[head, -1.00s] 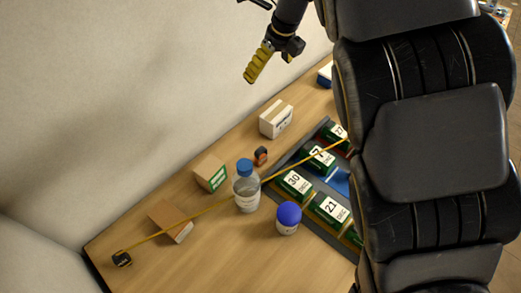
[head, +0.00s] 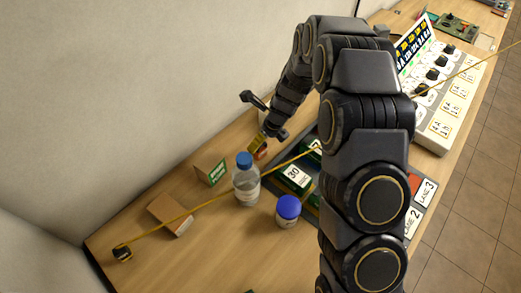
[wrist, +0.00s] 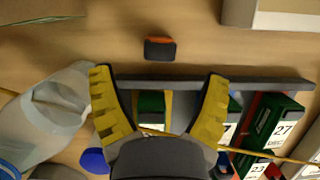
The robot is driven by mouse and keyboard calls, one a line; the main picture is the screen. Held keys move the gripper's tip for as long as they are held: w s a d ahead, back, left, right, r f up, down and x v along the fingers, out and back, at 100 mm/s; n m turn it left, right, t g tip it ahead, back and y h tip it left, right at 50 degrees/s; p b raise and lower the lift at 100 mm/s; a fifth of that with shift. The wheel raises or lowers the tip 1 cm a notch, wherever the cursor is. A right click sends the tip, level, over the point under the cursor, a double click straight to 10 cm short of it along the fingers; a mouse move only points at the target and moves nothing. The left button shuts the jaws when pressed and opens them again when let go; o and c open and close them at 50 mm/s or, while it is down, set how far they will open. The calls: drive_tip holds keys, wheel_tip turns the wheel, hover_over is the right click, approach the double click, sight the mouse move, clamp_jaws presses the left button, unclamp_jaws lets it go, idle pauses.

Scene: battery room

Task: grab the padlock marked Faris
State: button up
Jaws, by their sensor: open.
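A small dark block with an orange edge (wrist: 160,48) lies on the wooden table just beyond the tray edge in the wrist view. It may be the padlock; no name on it is readable. In the head view only a bit of its orange (head: 261,154) shows, beside my gripper. My gripper (head: 257,143) points down over the table there. In the wrist view my gripper (wrist: 158,75) has its two yellow fingers spread wide with nothing between them. The small block is ahead of the fingertips, roughly centred between them and apart from both.
A clear bottle (head: 246,185) stands close by, left of the fingers in the wrist view (wrist: 45,110). A blue-lidded jar (head: 288,211), a green-labelled box (head: 211,171) and the tray (wrist: 275,84) of numbered green blocks are near. A yellow tape (head: 190,212) stretches across the table.

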sight(261, 150)
drive_tip(key=x, duration=0.6)
drive_tip(key=shift+w+a+f, duration=0.2)
drive_tip(key=shift+w+a, duration=0.05)
drive_tip(key=shift+a, duration=0.05)
drive_tip(key=c, duration=1.2)
